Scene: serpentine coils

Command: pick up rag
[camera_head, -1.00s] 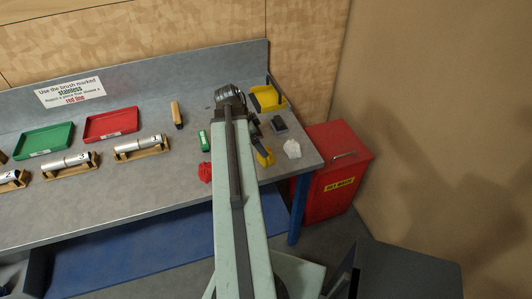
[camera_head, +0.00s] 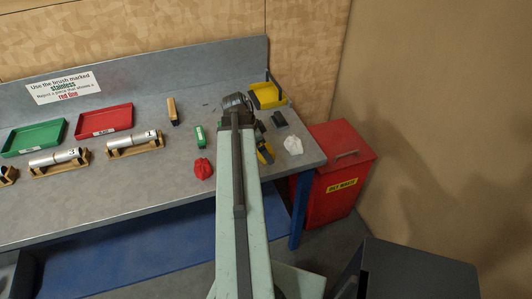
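A crumpled red rag (camera_head: 203,168) lies on the grey workbench (camera_head: 130,196), just left of my arm and near the front edge. A crumpled white piece, perhaps also a rag (camera_head: 293,145), lies near the right end of the bench, right of my arm. My arm reaches up the picture over the bench. Its dark far end, where my gripper (camera_head: 237,102) would be, is above the bench between and beyond the two crumpled pieces. The fingers cannot be made out, and no cloth shows at that end.
A green block (camera_head: 198,136) and a wooden-handled brush (camera_head: 173,111) lie left of my arm. A yellow-black tool (camera_head: 265,154), dark block (camera_head: 279,118) and yellow bin (camera_head: 267,95) are right. Metal tubes (camera_head: 132,139) on stands and trays (camera_head: 104,121) fill the left. A red waste bin (camera_head: 334,190) stands right.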

